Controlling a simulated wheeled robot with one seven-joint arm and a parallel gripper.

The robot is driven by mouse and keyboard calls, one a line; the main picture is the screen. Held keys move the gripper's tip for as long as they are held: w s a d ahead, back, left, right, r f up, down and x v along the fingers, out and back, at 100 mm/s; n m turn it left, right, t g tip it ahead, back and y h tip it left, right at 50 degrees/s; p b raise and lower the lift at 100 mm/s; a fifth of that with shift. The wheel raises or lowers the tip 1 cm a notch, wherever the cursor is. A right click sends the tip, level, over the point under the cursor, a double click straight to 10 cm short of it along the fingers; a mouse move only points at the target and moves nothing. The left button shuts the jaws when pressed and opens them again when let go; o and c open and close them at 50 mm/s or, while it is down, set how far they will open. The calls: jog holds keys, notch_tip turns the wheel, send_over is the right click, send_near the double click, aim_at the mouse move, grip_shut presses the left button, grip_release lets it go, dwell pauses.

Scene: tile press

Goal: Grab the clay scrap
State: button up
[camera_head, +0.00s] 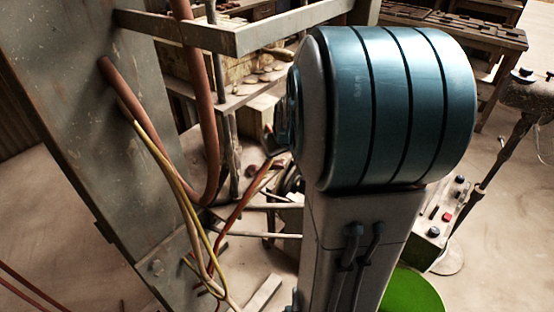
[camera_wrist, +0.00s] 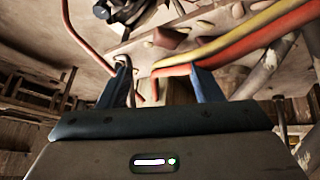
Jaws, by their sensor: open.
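My gripper (camera_wrist: 158,66) is open in the wrist view, its two dark blue fingers apart with no object clearly held between them. Small tan and brown lumps (camera_wrist: 203,27) lie on a pale surface beyond the fingertips, apart from them. They look like clay scrap, but I cannot tell which piece is the one named. In the head view, several flat pale pieces (camera_head: 270,74) lie on a shelf behind the press frame. My arm's large teal joint blocks the middle of the head view, and I cannot make out the gripper there.
A red and a yellow hose (camera_wrist: 250,38) cross just beyond the right finger. In the head view, a thick grey post (camera_head: 85,110) with hanging hoses (camera_head: 205,130) stands at left. A button box (camera_head: 447,212) stands right of my arm. Open floor (camera_head: 55,215) shows at left.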

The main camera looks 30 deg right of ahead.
aim_at(278, 163)
jog(key=shift+w+d+f+n+g+y+p, duration=0.3)
jog(key=shift+w+f+n+y+p, duration=0.5)
jog(key=shift+n, duration=2.05)
jog(key=shift+w+d+f+n+g+y+p, duration=0.15)
jog(key=shift+w+f+n+g+y+p, duration=0.5)
jog(key=shift+f+n, duration=1.55)
jog(key=shift+w+d+f+n+g+y+p, duration=0.35)
jog(key=shift+n+y+p, duration=0.7)
jog(key=shift+n, duration=2.4)
jog(key=shift+a+f, duration=0.15)
jog(key=c, duration=1.1)
